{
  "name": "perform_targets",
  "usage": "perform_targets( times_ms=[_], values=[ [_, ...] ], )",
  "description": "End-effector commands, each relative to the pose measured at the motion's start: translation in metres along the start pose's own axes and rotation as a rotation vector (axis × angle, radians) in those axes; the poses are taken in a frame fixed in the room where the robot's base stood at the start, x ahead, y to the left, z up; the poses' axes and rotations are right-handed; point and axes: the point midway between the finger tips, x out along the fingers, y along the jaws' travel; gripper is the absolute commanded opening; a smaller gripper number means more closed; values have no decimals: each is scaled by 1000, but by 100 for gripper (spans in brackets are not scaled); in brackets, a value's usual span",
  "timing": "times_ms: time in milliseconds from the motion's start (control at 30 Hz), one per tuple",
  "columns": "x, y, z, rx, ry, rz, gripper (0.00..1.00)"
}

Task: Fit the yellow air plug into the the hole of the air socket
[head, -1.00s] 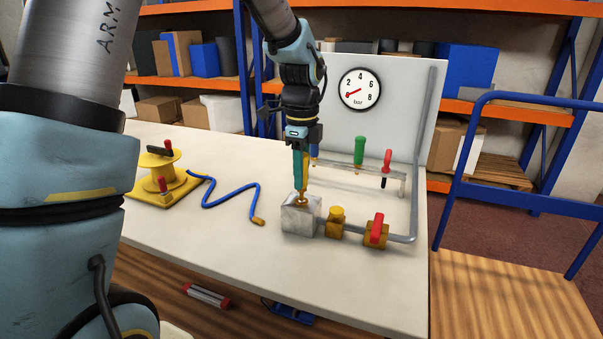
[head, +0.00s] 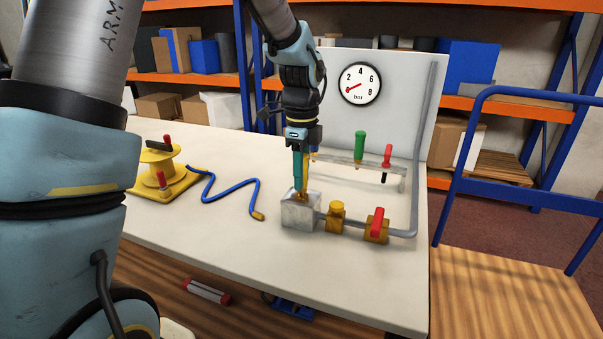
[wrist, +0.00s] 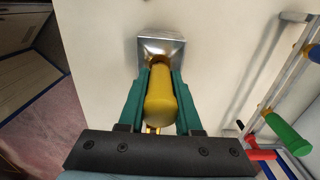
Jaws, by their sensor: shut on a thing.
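The yellow air plug (wrist: 160,100) is between the teal fingers of my gripper (wrist: 159,82), which is shut on it. In the head view my gripper (head: 299,180) points straight down over the silver metal block of the air socket (head: 299,214). Only a small gold part of the plug (head: 303,194) shows there below the fingers, at the block's top. The block also shows in the wrist view (wrist: 161,44), beyond the plug's far end. The plug looks upright and its lower end meets the block's top; the hole is hidden, so its depth cannot be told.
A brass fitting (head: 336,219) and red-handled valve (head: 376,225) stand right of the block on a grey pipe. Behind is a rack with green (head: 360,146) and red-handled (head: 387,158) tools. A blue hose (head: 225,190) and yellow reel (head: 160,178) lie left. The front table is clear.

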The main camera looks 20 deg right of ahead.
Motion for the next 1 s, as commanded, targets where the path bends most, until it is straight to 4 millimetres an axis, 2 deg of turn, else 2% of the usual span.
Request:
perform_targets(
  times_ms=[1000],
  values=[
    [16,0,0,0,0,1,0]
  ],
)
